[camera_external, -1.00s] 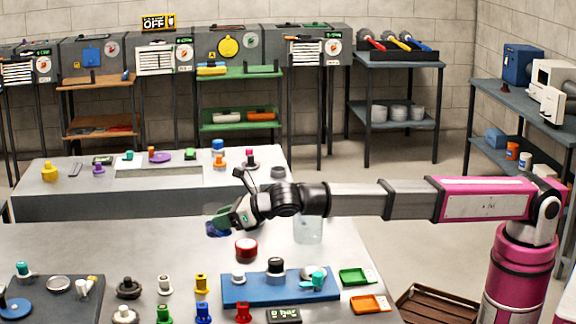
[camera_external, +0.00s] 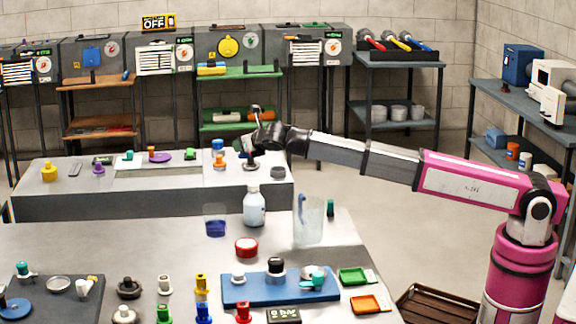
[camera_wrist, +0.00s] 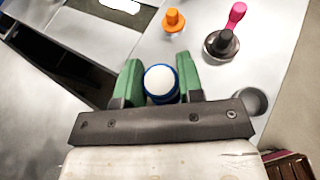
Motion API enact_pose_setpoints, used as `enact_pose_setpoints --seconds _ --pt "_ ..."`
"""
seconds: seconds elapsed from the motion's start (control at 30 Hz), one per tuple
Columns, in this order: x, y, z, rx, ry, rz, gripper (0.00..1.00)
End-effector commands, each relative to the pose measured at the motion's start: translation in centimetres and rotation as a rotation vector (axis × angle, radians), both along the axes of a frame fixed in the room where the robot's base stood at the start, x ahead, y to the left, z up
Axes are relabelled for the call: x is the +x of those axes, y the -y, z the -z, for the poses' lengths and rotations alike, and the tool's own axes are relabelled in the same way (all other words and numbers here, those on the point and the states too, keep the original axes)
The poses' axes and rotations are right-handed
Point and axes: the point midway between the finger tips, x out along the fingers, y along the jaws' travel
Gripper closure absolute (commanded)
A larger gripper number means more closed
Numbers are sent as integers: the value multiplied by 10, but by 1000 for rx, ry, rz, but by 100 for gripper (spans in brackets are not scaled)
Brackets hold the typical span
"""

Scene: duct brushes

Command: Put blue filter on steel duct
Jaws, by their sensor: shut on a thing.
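My gripper (camera_external: 249,143) is over the right part of the back counter, its green fingers (camera_wrist: 158,85) shut on a round blue piece with a white domed top (camera_wrist: 161,80), which looks like the blue filter. In the external view the held piece is mostly hidden by the fingers. A short grey open cylinder (camera_external: 278,172), which may be the steel duct, stands at the counter's right end. It also shows in the wrist view (camera_wrist: 250,101), to the right of the fingers and apart from them.
An orange piece (camera_external: 219,161) and a pink-topped piece on a dark base (camera_external: 250,160) stand near my gripper. A blue-and-white piece (camera_external: 218,146) stands behind the orange one. A bottle (camera_external: 254,207) and clear pitcher (camera_external: 308,220) stand on the front table.

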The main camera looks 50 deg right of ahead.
Motion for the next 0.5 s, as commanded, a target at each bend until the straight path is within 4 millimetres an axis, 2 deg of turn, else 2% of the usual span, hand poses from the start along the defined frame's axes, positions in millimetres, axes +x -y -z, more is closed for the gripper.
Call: enact_pose_setpoints --seconds 0.03,0.23,0.4,0.5 --pt "9 26 -2 0 0 38 88" --pt "32 108 -10 0 5 164 88" --pt "41 156 -14 0 9 236 88" --pt "44 172 -15 -1 10 260 88"
